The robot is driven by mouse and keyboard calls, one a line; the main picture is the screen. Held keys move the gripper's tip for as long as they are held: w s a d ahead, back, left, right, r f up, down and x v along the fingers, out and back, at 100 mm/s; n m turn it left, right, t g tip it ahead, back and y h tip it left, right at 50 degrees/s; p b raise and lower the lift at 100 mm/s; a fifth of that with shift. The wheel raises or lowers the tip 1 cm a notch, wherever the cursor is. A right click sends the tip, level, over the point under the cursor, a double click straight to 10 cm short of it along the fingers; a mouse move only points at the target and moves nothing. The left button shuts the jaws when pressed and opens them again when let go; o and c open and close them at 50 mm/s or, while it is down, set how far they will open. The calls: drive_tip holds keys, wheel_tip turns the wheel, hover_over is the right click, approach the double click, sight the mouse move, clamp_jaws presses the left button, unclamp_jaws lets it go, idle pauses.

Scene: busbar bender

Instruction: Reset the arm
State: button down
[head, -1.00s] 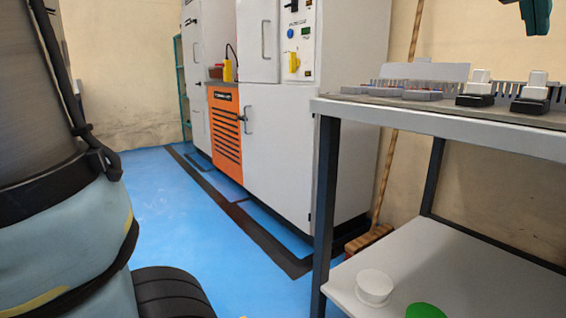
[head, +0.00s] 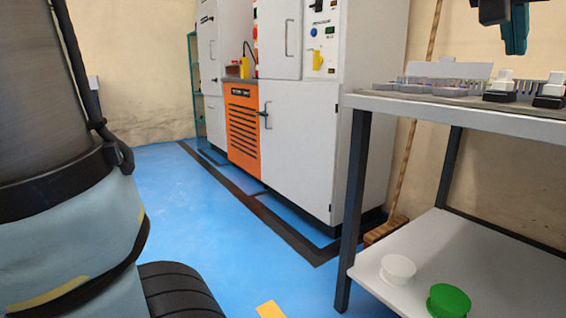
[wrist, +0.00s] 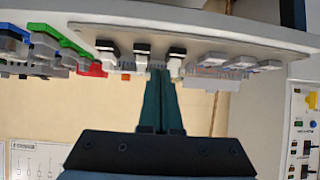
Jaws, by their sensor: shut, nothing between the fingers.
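My gripper (head: 515,48) shows at the top right of the head view, above the table (head: 450,118) and clear of its surface. Its teal fingers are together with nothing between them, as the wrist view also shows (wrist: 159,72). Black-and-white blocks (head: 501,88) stand on the tabletop below and around the gripper. In the wrist view the picture looks upside down, and a row of these blocks (wrist: 142,52) lies beyond the fingertips. Most of my arm is out of the head view.
The table's lower shelf (head: 450,250) holds a white spool (head: 397,270) and a green spool (head: 449,302). A grey cabinet (head: 300,150) with an orange panel (head: 243,130) stands behind. A broom (head: 405,180) leans on the wall. Blue floor (head: 200,220) is open at left.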

drive_tip(key=w+a+f+n+y+p, duration=0.1)
drive_tip(key=w+a+f+n+y, duration=0.4)
drive_tip(key=w+a+f, duration=1.15)
drive_tip(key=s+a+f+n+g+y+p, duration=0.1)
drive_tip(key=s+a+f+n+g+y, duration=0.15)
drive_tip(key=a+f, duration=0.85)
drive_tip(key=s+a+f+n+g+y, duration=0.1)
drive_tip(key=s+a+f+n+g, duration=0.25)
drive_tip(key=a+f, duration=0.7)
wheel_tip(320, 180, up, 40)
drive_tip(key=a+m+t+p, duration=0.1)
drive_tip(key=a+p, duration=0.1)
drive_tip(key=p, duration=3.6)
drive_tip(key=shift+s+r, duration=0.25)
drive_tip(key=shift+s, duration=0.15)
drive_tip(key=shift+a, duration=0.1)
drive_tip(key=c, duration=1.6)
unclamp_jaws()
